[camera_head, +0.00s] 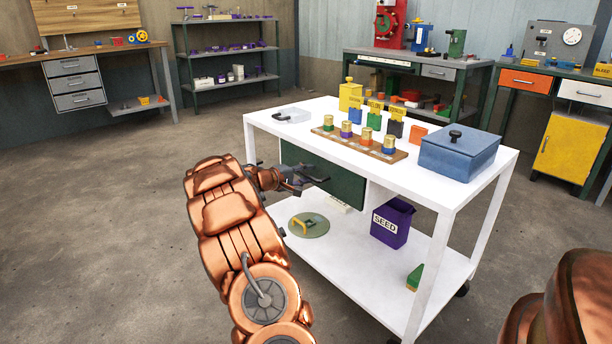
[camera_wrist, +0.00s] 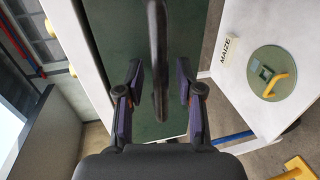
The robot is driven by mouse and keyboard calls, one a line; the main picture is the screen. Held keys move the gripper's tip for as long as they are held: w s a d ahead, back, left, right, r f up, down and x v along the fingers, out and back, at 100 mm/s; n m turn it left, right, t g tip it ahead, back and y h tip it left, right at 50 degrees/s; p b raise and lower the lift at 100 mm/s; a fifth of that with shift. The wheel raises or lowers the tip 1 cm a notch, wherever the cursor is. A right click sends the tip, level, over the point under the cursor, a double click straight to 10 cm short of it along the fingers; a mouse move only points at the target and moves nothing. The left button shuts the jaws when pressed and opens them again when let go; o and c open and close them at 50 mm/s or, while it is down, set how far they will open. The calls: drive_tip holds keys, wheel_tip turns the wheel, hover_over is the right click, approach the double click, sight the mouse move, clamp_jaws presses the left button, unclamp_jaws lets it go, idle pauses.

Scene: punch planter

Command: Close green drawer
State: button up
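The green drawer (camera_head: 340,186) is under the white top of the cart, its dark green front facing my arm. I cannot tell how far it stands out. In the wrist view the green front (camera_wrist: 107,25) fills the middle, with a dark bar handle (camera_wrist: 157,50) in front of it. My gripper (camera_head: 308,180) is at the drawer front. In the wrist view my gripper (camera_wrist: 158,100) is open, one finger on each side of the handle, with visible gaps between.
The white cart top (camera_head: 300,142) carries a blue-grey box (camera_head: 458,158) and a wooden strip with several small jars. The lower shelf holds a purple SEED box (camera_head: 392,224) and a green disc (camera_head: 308,228) with a yellow handle. The floor left of the cart is clear.

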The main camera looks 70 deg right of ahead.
drive_tip(key=v, duration=1.2)
idle(0.6)
drive_tip(key=s+a+r+t+y+p, duration=0.1)
drive_tip(key=s+a+r+y+p, duration=0.15)
drive_tip(key=a+r+p, duration=0.6)
drive_tip(key=s+a+r+y+p, duration=0.2)
drive_tip(key=s+a+r+p, duration=0.1)
drive_tip(key=a+r+p, duration=0.5)
drive_tip(key=s+a+r+n+t+y+p, duration=0.1)
drive_tip(key=s+a+r+y+p, duration=0.2)
drive_tip(key=a+r+p, duration=0.4)
drive_tip(key=s+a+r+n+t+y+p, duration=0.1)
drive_tip(key=s+a+r+p, duration=0.5)
drive_tip(key=a, duration=1.4)
drive_tip(key=s+a+r+n+t+y+p, duration=0.1)
drive_tip(key=s+a+r+n+y+p, duration=0.2)
drive_tip(key=a+p, duration=1)
wheel_tip(320, 180, up, 5)
drive_tip(key=s+y, duration=0.2)
drive_tip(key=shift+a+t+y, duration=0.3)
drive_tip(key=shift+t+y, duration=0.05)
drive_tip(key=shift+t, duration=0.05)
drive_tip(key=shift+r, duration=0.1)
